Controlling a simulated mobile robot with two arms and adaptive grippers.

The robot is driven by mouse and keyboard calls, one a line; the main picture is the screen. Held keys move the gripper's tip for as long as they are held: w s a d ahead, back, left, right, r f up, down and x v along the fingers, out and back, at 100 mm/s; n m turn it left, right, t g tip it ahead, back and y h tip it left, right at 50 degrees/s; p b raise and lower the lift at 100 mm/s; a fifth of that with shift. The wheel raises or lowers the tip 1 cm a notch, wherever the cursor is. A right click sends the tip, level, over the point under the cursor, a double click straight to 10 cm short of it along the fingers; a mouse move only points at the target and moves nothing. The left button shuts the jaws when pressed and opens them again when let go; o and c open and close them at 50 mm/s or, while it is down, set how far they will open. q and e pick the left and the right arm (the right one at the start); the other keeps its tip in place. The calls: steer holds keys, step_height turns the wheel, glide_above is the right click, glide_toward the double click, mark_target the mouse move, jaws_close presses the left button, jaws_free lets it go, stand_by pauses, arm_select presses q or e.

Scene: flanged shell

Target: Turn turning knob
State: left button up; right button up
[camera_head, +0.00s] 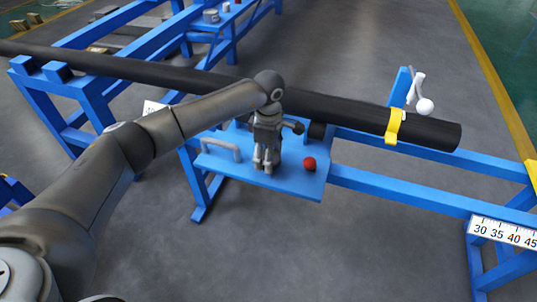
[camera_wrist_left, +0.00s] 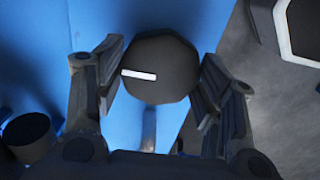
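The turning knob (camera_wrist_left: 160,68) is a dark, round knob with a white line on its face, in the upper middle of the left wrist view. My left gripper (camera_wrist_left: 161,78) has its fingers apart, one on each side of the knob. I cannot tell whether they touch it. In the head view my left gripper (camera_head: 266,168) points down over the blue panel (camera_head: 290,190) and hides the knob. My right gripper is not in view.
A red button (camera_head: 310,164) sits right of my gripper, and a grey handle (camera_head: 221,148) stands to its left on the panel. A long black pipe (camera_head: 350,112) runs behind, with a yellow band (camera_head: 393,127) around it. Blue rails (camera_head: 405,191) extend right.

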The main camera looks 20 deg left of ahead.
arm_select(q)
steer(key=shift+c, duration=1.4)
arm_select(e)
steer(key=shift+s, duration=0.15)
arm_select(q)
steer(key=m+b, duration=0.1)
steer(key=m, duration=0.2)
steer(key=shift+f, duration=0.1)
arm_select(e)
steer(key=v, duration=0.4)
arm_select(q)
steer(key=m+b, duration=0.2)
steer(key=m, duration=0.4)
steer(key=shift+b, duration=0.3)
steer(key=m+b, duration=0.1)
steer(key=m, duration=0.4)
steer(key=shift+m, duration=0.3)
steer(key=shift+m+b, duration=0.35)
steer(key=shift+m, duration=1.35)
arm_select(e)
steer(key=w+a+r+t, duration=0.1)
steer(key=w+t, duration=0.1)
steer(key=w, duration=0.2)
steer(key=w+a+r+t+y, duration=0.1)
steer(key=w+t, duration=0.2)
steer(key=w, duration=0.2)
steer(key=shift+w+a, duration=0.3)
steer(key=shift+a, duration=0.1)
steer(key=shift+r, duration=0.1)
